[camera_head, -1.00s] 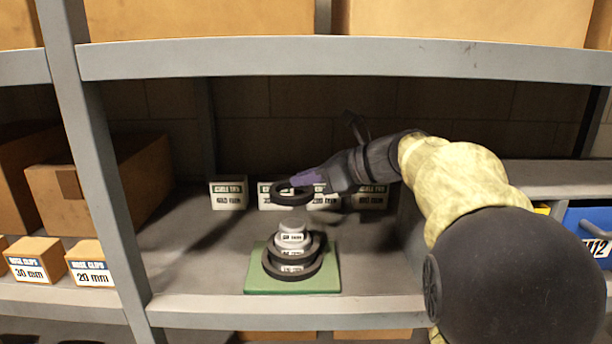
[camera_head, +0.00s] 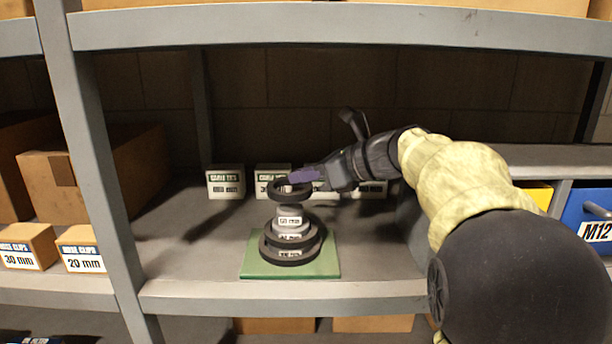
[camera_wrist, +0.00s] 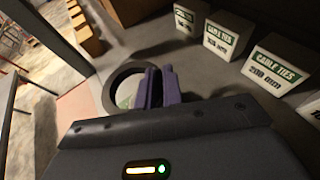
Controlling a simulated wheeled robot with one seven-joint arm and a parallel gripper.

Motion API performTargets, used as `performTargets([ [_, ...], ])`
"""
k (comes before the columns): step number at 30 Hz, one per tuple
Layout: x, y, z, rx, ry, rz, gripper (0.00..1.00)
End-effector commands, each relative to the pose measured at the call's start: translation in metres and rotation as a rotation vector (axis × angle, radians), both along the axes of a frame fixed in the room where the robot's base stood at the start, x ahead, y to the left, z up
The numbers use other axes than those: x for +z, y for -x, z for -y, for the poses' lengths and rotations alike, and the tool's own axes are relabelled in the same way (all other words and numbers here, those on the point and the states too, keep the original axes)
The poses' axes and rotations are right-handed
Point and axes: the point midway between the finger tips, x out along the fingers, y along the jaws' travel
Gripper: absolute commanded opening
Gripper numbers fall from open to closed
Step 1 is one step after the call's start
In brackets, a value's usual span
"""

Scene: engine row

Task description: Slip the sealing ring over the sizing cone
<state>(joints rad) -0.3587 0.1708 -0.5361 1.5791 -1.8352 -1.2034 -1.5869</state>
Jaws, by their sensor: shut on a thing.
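A grey stepped sizing cone (camera_head: 289,221) stands upright on a green base plate (camera_head: 325,265) on the shelf. Dark rings (camera_head: 268,250) lie around its lower steps. My gripper (camera_head: 303,176) has purple fingers and is shut on the right side of a dark sealing ring (camera_head: 289,197). The held ring is roughly level, right over the cone's narrow top; I cannot tell whether the top has entered its hole. In the wrist view the fingers (camera_wrist: 160,88) grip the edge of the ring (camera_wrist: 106,92), and a bit of pale green shows through its hole.
White cable-tie boxes (camera_head: 226,183) stand in a row behind the cone; they also show in the wrist view (camera_wrist: 275,66). A shelf post (camera_head: 100,170) is at left, with cartons (camera_head: 55,187) beyond it. A blue bin (camera_head: 590,215) is at right. The upper shelf edge (camera_head: 340,28) runs overhead.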

Motion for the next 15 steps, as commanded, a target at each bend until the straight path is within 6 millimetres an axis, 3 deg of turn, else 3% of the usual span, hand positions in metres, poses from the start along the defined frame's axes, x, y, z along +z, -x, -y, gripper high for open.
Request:
performTargets([
  [15,-0.024,0.000,0.002,-0.004,0.000,0.000,0.00],
])
